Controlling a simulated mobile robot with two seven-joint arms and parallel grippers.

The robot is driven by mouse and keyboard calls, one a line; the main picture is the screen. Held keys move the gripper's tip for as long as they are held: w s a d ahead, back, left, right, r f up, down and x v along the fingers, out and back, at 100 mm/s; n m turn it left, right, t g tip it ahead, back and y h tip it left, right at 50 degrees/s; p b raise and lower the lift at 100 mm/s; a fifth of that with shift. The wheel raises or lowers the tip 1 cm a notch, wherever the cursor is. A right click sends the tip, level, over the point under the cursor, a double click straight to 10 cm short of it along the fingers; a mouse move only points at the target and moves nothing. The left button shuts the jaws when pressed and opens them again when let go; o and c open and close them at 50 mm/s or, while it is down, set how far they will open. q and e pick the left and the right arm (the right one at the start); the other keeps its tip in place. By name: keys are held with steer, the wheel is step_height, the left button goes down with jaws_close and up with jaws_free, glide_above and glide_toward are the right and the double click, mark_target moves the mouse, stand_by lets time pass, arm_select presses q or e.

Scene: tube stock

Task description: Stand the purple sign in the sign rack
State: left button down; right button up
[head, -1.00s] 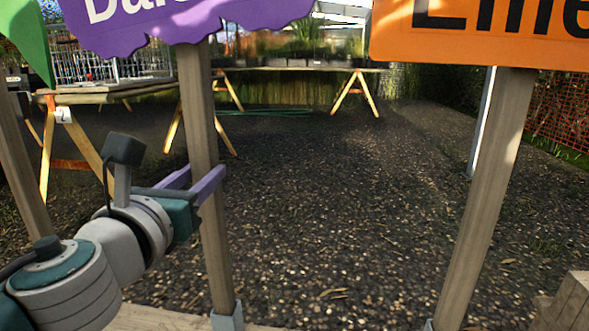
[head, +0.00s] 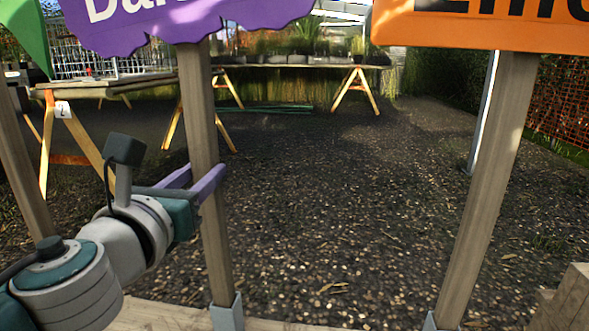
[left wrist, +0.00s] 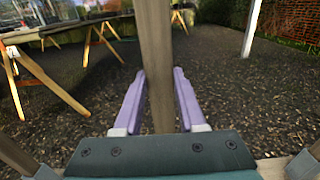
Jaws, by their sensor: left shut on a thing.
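The purple sign (head: 190,22) is upright on a wooden post (head: 205,150), its top cut off in the head view. The foot of its post meets a grey metal socket (head: 227,316) on the wooden sign rack (head: 165,318) and looks to be inside it. My left gripper (head: 207,180) is shut on the post partway up. In the left wrist view its purple fingers (left wrist: 159,100) lie on either side of the post (left wrist: 156,50), and the socket is hidden behind the gripper. My right gripper is not in view.
An orange sign (head: 480,25) stands in the rack on the right, and a green sign (head: 25,35) stands on the left. Trestle tables (head: 290,66) with plants are behind. Open gravel (head: 330,200) lies beyond the rack.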

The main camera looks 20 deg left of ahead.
arm_select(q)
steer(key=shift+c, duration=2)
jaws_free()
steer(key=shift+s, duration=0.1)
steer(key=p+v, duration=0.1)
steer(key=v, duration=0.8)
steer(key=shift+s+d, duration=0.15)
steer(key=shift+s, duration=0.2)
